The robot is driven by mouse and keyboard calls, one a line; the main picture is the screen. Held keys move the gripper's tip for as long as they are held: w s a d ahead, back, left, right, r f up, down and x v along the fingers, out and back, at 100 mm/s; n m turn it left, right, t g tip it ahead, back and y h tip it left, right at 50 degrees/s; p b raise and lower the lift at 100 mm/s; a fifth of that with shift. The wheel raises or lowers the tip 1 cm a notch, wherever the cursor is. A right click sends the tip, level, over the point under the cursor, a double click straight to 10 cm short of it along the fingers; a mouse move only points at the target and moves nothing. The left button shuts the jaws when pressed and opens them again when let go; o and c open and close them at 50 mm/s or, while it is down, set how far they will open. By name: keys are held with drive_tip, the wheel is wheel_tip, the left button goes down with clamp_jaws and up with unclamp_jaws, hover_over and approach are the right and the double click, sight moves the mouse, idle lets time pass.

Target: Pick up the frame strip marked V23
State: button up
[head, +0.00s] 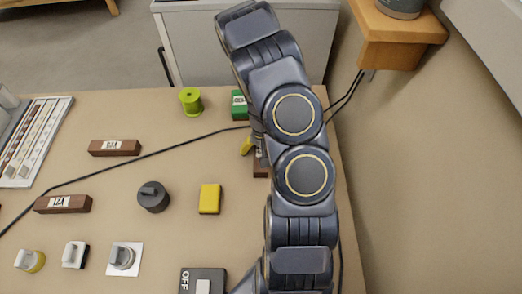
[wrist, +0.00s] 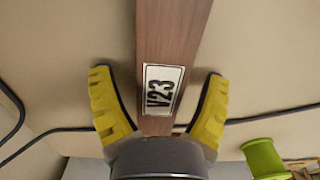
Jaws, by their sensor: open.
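The frame strip marked V23 (wrist: 172,40) is brown wood with a white label in black characters. In the wrist view it runs from the top edge down between my fingers, and its lower end passes behind the gripper body. In the head view only a small brown piece of a strip (head: 261,168) shows beside my arm, which hides the rest. My gripper (wrist: 158,77) is open, with one yellow finger on each side of the strip. Gaps show between the fingers and the strip. A yellow finger also shows in the head view (head: 246,146).
Two other labelled brown strips (head: 114,148) (head: 62,204) lie to the left. A black cable (head: 150,155) crosses the bench. A green spool (head: 191,101), green block (head: 239,105), yellow block (head: 209,198), dark knob (head: 152,196) and OFF switch (head: 203,282) stand around.

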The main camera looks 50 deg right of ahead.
drive_tip(key=c, duration=1.2)
drive_tip(key=shift+r, duration=0.1)
